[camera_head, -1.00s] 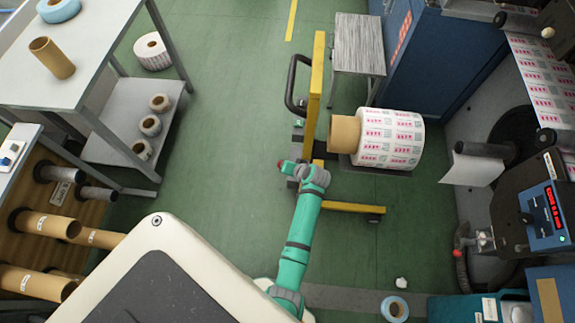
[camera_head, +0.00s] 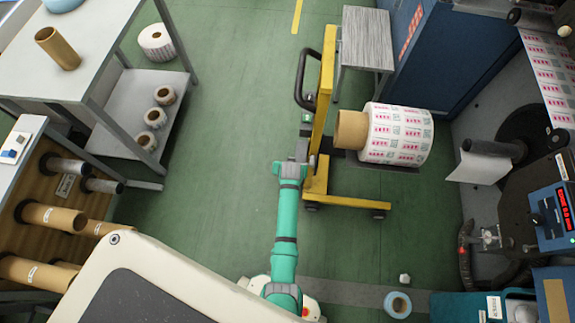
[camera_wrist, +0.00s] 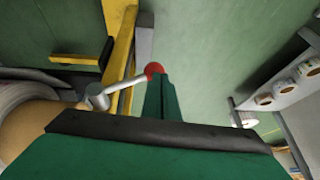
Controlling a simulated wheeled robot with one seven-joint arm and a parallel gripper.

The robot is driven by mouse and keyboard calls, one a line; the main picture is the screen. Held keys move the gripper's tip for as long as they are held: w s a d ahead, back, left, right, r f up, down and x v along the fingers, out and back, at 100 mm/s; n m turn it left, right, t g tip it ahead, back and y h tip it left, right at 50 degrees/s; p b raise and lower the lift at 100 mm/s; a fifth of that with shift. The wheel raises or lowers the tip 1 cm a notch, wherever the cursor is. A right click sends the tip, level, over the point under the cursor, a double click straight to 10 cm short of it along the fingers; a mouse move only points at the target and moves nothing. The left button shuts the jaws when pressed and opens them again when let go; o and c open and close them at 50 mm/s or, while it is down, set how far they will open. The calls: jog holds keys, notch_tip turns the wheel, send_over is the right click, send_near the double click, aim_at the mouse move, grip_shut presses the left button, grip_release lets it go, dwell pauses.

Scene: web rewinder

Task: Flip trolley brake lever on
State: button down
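The yellow trolley (camera_head: 325,95) stands in the middle of the head view, with a roll of printed labels on its right side. In the wrist view, the grey brake lever (camera_wrist: 124,84) runs from a pivot on the trolley side up to a red ball knob (camera_wrist: 154,69). My gripper (camera_wrist: 160,76) has its green fingers close together, with the tips right at the knob, overlapping its lower right side in the picture. Whether they touch it I cannot tell. In the head view, my gripper (camera_head: 302,147) is at the trolley's left side; the lever cannot be made out there.
The label roll (camera_head: 403,135) has a brown core. A grey stool (camera_head: 367,38) stands behind it. The white-topped shelf table (camera_head: 85,65) is at left, the blue machine (camera_head: 440,60) at right. Green floor is clear between table and trolley.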

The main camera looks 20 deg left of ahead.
jog(key=shift+s+f, duration=0.15)
jog(key=shift+f, duration=0.2)
jog(key=shift+r, duration=0.1)
dwell(0.3)
jog(key=a+v, duration=0.2)
jog(key=v, duration=1.1)
jog(key=shift+s+a+r, duration=0.2)
jog(key=shift+s+r, duration=0.15)
jog(key=shift+r, duration=0.25)
jog(key=shift+d, duration=0.2)
